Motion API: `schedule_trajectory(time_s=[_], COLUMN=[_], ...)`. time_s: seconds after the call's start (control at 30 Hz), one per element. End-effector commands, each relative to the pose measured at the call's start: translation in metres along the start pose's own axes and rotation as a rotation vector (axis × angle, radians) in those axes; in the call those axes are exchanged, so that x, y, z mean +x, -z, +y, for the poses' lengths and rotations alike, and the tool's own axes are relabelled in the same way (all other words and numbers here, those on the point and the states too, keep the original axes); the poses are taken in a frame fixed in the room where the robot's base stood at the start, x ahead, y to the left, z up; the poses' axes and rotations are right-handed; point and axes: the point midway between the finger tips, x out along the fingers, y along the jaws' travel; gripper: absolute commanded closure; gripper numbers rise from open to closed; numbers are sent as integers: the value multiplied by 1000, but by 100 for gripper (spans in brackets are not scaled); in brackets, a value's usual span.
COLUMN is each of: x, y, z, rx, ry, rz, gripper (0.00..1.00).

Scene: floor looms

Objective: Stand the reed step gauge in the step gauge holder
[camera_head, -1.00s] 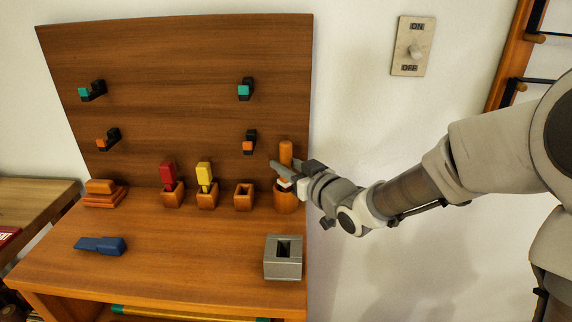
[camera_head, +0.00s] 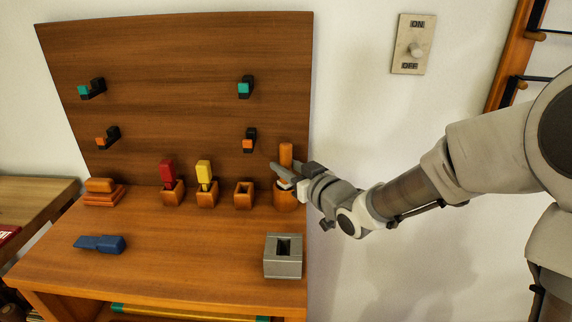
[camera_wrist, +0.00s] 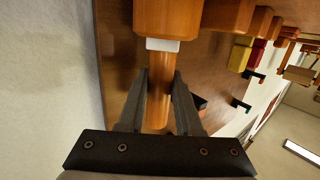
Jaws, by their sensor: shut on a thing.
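The reed step gauge (camera_head: 286,154) appears to be the orange round-handled piece with a pale collar at the right end of the bench. It stands upright above the round orange step gauge holder (camera_head: 286,199). My gripper (camera_head: 284,174) is shut on its handle from the right. In the wrist view the fingers (camera_wrist: 160,76) lie on both sides of the handle (camera_wrist: 159,100). The pale collar (camera_wrist: 163,44) is close against the holder's mouth (camera_wrist: 168,18). Whatever part is below the collar is hidden, so I cannot tell how deep it sits.
An empty square socket (camera_head: 243,194) stands just left of the holder, with yellow (camera_head: 204,172) and red (camera_head: 167,173) pieces in sockets beyond. A grey slotted block (camera_head: 283,262) and a blue tool (camera_head: 100,244) are on the bench front. Pegs (camera_head: 249,141) project from the back board.

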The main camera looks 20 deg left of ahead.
Motion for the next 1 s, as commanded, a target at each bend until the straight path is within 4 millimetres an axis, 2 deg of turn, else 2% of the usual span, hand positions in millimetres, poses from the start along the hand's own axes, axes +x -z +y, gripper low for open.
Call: schedule_trajectory(time_s=[0.33, 0.37, 0.53, 1.0], x=[0, 0, 0, 0], y=[-4, -4, -4, -4], z=[0, 0, 0, 0], rx=[1, 1, 1, 0], ry=[0, 0, 0, 0], rz=[-1, -1, -1, -1], gripper=[100, 61, 31, 31])
